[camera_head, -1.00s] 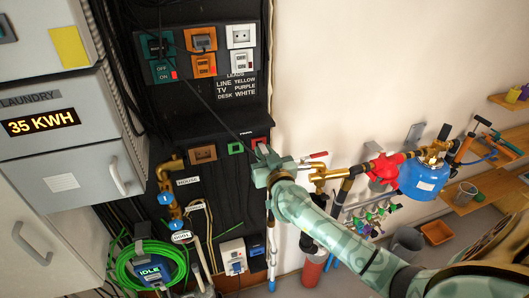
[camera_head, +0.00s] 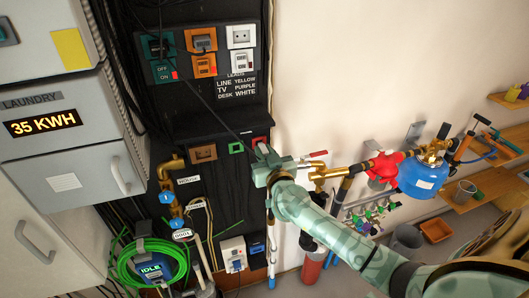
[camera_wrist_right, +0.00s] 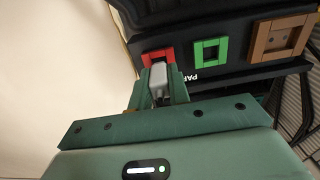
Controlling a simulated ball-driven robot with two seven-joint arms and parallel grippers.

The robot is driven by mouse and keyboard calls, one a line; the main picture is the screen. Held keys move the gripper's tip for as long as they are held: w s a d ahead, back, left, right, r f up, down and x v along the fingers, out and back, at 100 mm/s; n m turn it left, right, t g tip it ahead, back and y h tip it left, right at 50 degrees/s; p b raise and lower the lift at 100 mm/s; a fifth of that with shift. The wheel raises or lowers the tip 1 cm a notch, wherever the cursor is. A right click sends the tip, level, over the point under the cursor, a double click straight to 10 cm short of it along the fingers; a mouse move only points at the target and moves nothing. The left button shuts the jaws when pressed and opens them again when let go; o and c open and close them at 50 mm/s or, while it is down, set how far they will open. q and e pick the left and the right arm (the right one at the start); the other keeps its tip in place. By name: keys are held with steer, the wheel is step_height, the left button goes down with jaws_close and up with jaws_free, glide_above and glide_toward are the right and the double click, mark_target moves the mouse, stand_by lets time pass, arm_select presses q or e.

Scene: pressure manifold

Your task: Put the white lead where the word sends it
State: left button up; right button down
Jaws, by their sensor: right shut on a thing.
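My right gripper (camera_head: 262,158) is at the right end of the dark ledge. It is shut on a pale grey-white plug (camera_wrist_right: 158,78), which shows between the fingers in the right wrist view. The plug is just in front of a red-framed socket (camera_wrist_right: 155,56), also visible in the head view (camera_head: 259,141); whether they touch cannot be told. A thin dark cable (camera_head: 215,112) runs from the upper panel down towards this gripper. A lead list (camera_head: 236,85) reads line yellow, TV purple, desk white. My left gripper is not in view.
Beside the red socket are a green-framed socket (camera_head: 235,147) and a brown one (camera_head: 203,153). Above are teal (camera_head: 163,72), orange (camera_head: 203,66) and white (camera_head: 241,36) outlets and switches. Brass pipework with a red valve (camera_head: 384,167) stands right of the arm. Grey cabinets fill the left.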

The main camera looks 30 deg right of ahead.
steer(key=shift+r, duration=0.1)
stand_by(0.3)
steer(key=shift+p, duration=0.5)
stand_by(0.3)
steer(key=shift+p, duration=0.45)
steer(key=shift+w+d, duration=0.15)
steer(key=shift+w, duration=0.45)
stand_by(0.3)
steer(key=c, duration=1.3)
jaws_free()
steer(key=shift+o, duration=0.2)
steer(key=shift+s, duration=0.1)
